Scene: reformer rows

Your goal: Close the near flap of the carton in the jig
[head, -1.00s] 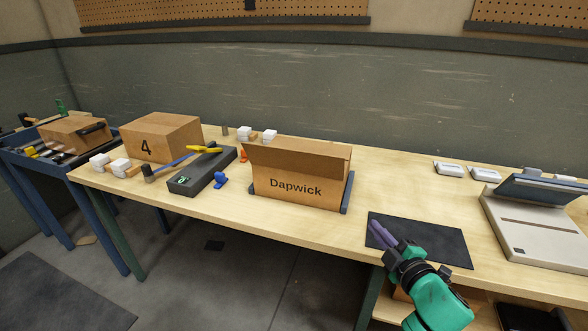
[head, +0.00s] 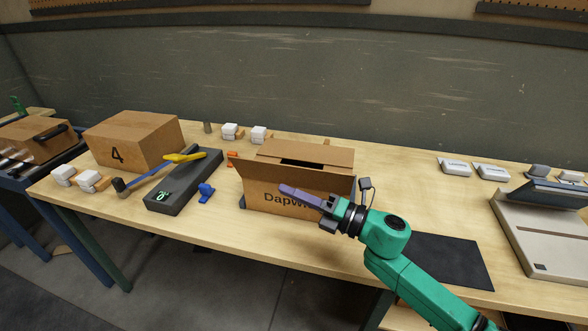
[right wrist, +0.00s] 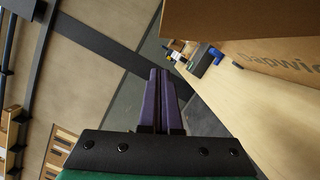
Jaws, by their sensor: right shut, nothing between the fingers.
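The brown carton (head: 262,196), lettered "Dapwick", stands on the bench in the dark jig (head: 242,201). Its near flap (head: 262,169) is open, tilted up and outward over the lettered face. A dark gap shows behind it, then another brown top panel (head: 315,152). My right gripper (head: 287,190), with purple fingers, is shut and empty in front of the carton's near face, hiding part of the lettering. Whether it touches the carton I cannot tell. In the right wrist view the shut fingers (right wrist: 160,95) point past the carton (right wrist: 290,58), which fills the upper right.
Left of the carton lie a blue clip (head: 206,193) and a dark tray (head: 185,182) with a yellow-and-blue tool. A carton marked 4 (head: 135,140) stands further left. A black mat (head: 450,262) and a beige device (head: 545,240) are at right.

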